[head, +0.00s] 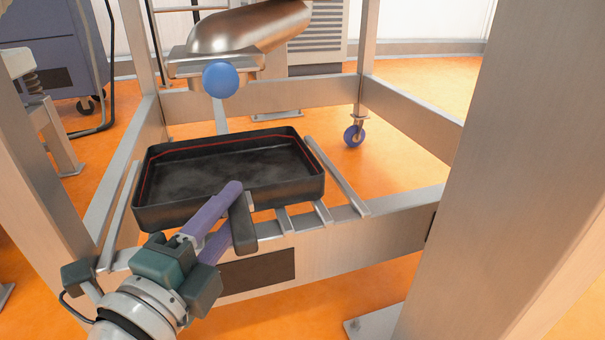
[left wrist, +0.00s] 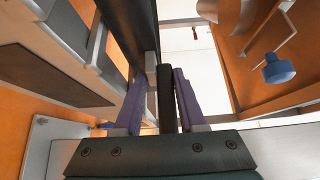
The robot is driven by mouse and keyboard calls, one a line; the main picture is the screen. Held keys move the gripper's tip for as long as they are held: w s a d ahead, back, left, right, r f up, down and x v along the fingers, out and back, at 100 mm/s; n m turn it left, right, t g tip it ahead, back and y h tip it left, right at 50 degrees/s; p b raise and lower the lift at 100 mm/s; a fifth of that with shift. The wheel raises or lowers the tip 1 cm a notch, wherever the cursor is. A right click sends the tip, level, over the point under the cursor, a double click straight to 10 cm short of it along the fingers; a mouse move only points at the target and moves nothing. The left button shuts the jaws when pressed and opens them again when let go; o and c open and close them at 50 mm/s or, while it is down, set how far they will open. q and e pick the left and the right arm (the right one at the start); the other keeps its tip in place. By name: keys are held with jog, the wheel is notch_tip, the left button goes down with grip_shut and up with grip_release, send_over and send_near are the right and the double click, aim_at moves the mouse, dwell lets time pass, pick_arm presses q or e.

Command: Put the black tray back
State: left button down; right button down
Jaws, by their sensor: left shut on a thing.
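The black tray (head: 292,192) is a shallow open box with a thin red line along its inner walls. It lies between the two side rails of the metal frame; I cannot tell whether it rests fully on its supports. Its front handle (head: 243,222) sticks out towards me. My left gripper (head: 222,216), with purple fingers, is shut on this handle. In the left wrist view the handle (left wrist: 166,95) stands between the two fingers (left wrist: 160,108), and a dark side of the tray (left wrist: 130,25) shows above. My right gripper is not in view.
The left rail (head: 118,218) and right rail (head: 337,177) flank the tray. Thick posts, the right one (head: 500,180) close by, bound the opening. A metal outlet with a blue knob (head: 220,79) hangs above the tray's back. Short crossbars (head: 284,220) show at the front right.

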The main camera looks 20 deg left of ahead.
pick_arm(q)
jog(key=shift+r, duration=0.15)
jog(key=shift+c, duration=2.4)
grip_release()
jog(key=shift+f, duration=0.2)
